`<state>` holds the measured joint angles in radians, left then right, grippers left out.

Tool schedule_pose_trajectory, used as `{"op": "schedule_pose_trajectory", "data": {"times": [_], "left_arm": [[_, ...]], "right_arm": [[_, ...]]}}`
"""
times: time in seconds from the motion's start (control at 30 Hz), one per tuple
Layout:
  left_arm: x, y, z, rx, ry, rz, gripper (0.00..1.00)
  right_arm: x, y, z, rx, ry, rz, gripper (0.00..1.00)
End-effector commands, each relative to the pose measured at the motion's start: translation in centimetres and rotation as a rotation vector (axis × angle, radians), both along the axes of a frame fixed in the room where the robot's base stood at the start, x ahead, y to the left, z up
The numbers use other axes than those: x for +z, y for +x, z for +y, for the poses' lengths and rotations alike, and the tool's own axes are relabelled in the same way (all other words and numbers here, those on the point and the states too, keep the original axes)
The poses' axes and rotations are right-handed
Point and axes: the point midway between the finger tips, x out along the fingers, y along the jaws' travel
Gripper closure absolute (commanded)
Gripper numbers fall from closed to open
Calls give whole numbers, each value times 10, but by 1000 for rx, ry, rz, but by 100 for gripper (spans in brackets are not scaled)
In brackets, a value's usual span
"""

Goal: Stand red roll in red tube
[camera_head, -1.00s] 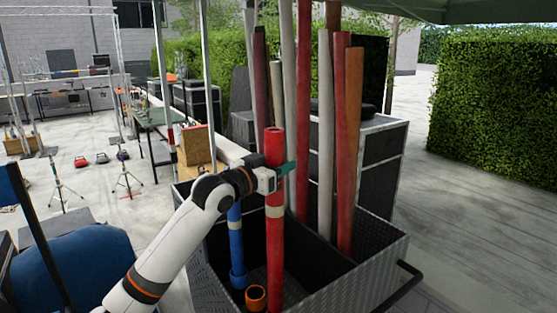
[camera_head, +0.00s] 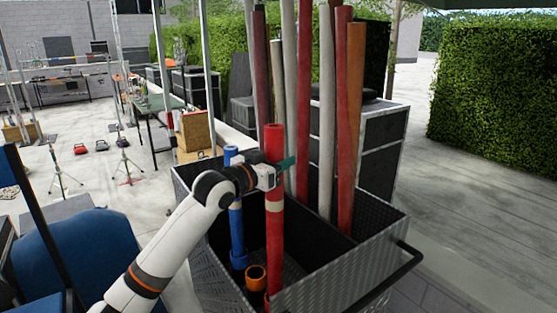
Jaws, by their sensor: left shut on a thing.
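My left gripper (camera_head: 281,174) is shut on the red roll (camera_head: 275,235), a long upright pole with a pale band, gripped in its upper part. The roll stands nearly vertical over the near compartment of a dark metal bin (camera_head: 335,272). Its lower end is hidden near the bin's front wall, so I cannot tell whether it is inside a tube. No red tube can be made out clearly. An orange-rimmed tube (camera_head: 256,271) is just left of the roll. A blue roll (camera_head: 236,215) stands in a blue tube (camera_head: 239,259) farther left. My right gripper is not in view.
Several tall red (camera_head: 343,120), grey and brown rolls stand in the bin's back compartment, close behind the held roll. A black handle (camera_head: 400,268) juts from the bin's right side. Cases (camera_head: 381,150) stand behind. Open pavement lies to the right.

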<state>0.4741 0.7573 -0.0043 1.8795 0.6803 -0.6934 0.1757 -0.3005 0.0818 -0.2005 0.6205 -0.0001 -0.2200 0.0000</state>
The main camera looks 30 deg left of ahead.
Motion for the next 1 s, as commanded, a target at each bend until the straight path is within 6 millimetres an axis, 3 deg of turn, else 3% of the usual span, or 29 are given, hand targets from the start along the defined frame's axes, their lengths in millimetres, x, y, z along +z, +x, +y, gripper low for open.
{"op": "schedule_pose_trajectory", "data": {"times": [1.0], "left_arm": [[-52,0,0,-1,0,-3,100]], "right_arm": [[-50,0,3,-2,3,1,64]]}}
